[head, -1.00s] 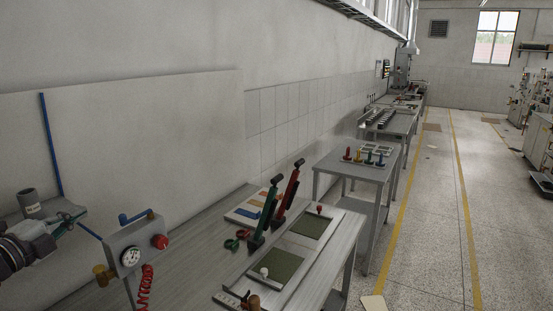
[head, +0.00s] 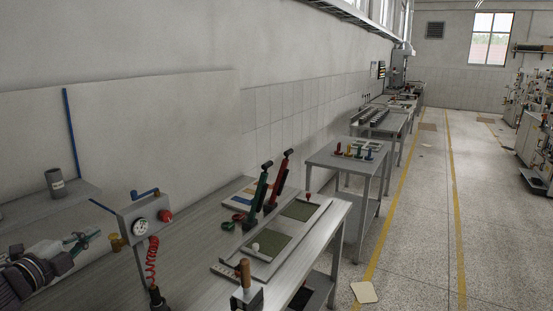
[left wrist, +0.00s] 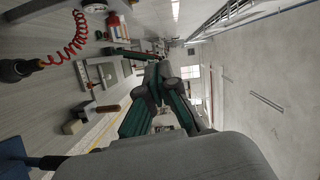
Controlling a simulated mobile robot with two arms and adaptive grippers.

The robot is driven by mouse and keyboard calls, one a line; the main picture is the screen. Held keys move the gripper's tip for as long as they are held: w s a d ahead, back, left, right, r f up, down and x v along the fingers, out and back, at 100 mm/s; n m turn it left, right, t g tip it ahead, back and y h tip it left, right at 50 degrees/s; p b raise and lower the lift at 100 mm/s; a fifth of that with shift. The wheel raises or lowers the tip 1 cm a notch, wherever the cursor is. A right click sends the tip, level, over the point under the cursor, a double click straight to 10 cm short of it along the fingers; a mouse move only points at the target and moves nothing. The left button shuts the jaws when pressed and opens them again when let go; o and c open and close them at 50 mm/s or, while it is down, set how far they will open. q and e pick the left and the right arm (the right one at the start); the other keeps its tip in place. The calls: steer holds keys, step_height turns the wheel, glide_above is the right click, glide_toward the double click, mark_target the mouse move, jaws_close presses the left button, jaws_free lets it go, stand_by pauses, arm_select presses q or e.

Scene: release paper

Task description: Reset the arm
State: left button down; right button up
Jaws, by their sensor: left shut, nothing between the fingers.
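My left gripper (head: 90,239) is at the lower left of the head view. It is shut and empty, held in front of a grey shelf and left of the gauge box (head: 140,229). In the left wrist view its dark green fingers (left wrist: 160,88) show in the middle, with the bench tilted on the left side and the pale wall on the right. The fingers hold nothing. My right gripper is not in view.
The grey workbench (head: 185,262) bears a red coiled hose (head: 152,262), green (head: 262,190) and red (head: 281,178) lever tools and a tray with green pads (head: 268,249). A grey cup (head: 55,183) stands on the shelf.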

arm_select(q)
steer(key=s+d+f+n+g+y, duration=0.25)
steer(key=s+d+f+n, duration=0.3)
steer(key=f, duration=0.55)
steer(key=s+d+f+n+g+y, duration=0.1)
steer(key=s+d+f+n+g, duration=0.3)
steer(key=d+f, duration=0.5)
steer(key=s+d+f+n+g, duration=0.2)
steer(key=s+f+n, duration=0.1)
steer(key=s, duration=0.5)
steer(key=s+d+f+n+g, duration=0.2)
steer(key=s+f, duration=0.2)
steer(key=s, duration=0.4)
steer(key=s+d+f+n+g, duration=0.2)
steer(key=s+f+n+g, duration=0.1)
steer(key=s, duration=0.5)
steer(key=s+f+g+b, duration=0.25)
steer(key=f+b, duration=0.35)
steer(key=f, duration=2.9)
steer(key=s+a+f+b, duration=0.2)
steer(key=s+f+b, duration=0.2)
steer(key=s+f, duration=1.1)
step_height(320, 180, down, 3)
steer(key=shift+s+a+r+m, duration=0.2)
steer(key=shift+s+a+m, duration=0.15)
steer(key=shift+s, duration=0.05)
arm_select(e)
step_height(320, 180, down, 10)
